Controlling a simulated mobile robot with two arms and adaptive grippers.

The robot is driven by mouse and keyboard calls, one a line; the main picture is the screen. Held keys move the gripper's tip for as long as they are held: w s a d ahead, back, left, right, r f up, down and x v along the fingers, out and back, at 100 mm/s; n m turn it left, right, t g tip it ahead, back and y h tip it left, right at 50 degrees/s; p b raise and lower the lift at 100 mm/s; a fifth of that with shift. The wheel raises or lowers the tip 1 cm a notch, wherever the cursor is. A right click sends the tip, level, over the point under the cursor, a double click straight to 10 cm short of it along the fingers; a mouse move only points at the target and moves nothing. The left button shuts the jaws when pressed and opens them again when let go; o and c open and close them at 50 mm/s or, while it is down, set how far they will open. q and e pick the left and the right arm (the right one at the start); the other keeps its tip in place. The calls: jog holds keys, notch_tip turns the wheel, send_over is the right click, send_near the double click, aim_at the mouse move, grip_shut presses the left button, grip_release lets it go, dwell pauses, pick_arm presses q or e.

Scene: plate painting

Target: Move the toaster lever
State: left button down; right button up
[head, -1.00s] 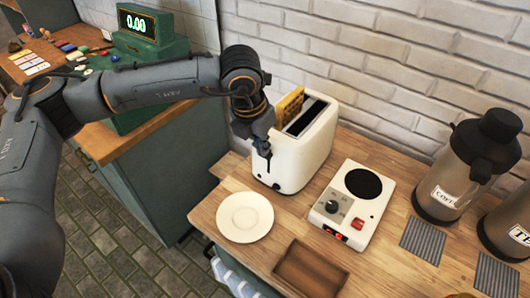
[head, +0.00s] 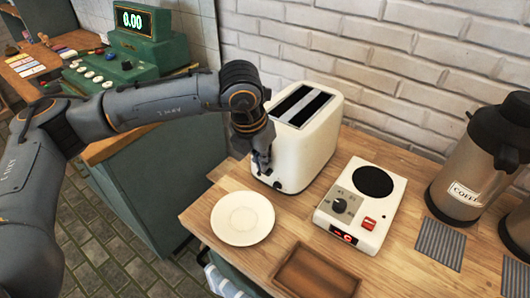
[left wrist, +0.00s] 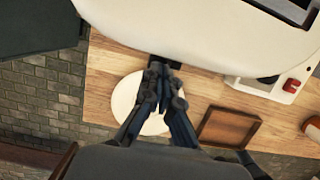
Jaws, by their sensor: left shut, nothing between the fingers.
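The white toaster (head: 312,150) stands on the wooden counter against the brick wall, with two dark slots on top. No toast sticks out of them. My left gripper (head: 262,166) is shut and empty at the toaster's near end face, left of its small dark knob (head: 278,185). In the left wrist view my left gripper (left wrist: 165,75) points at the toaster's end (left wrist: 200,35). A dark part at the fingertips may be the lever, but the fingers mostly hide it. I cannot tell whether they touch it. My right gripper is not in view.
A white plate (head: 242,218) lies just in front of the toaster. A brown wooden tray (head: 318,272) and a white hot plate (head: 376,185) are to the right, with a coffee dispenser (head: 470,165) beyond. A green cash register (head: 140,38) stands at the left.

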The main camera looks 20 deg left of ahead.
pick_arm(q)
jog(key=s, duration=0.1)
jog(key=s+a+r+b, duration=0.1)
jog(key=s, duration=0.1)
jog(key=shift+r, duration=0.15)
jog(key=shift+w, duration=0.1)
jog(key=v, duration=1.2)
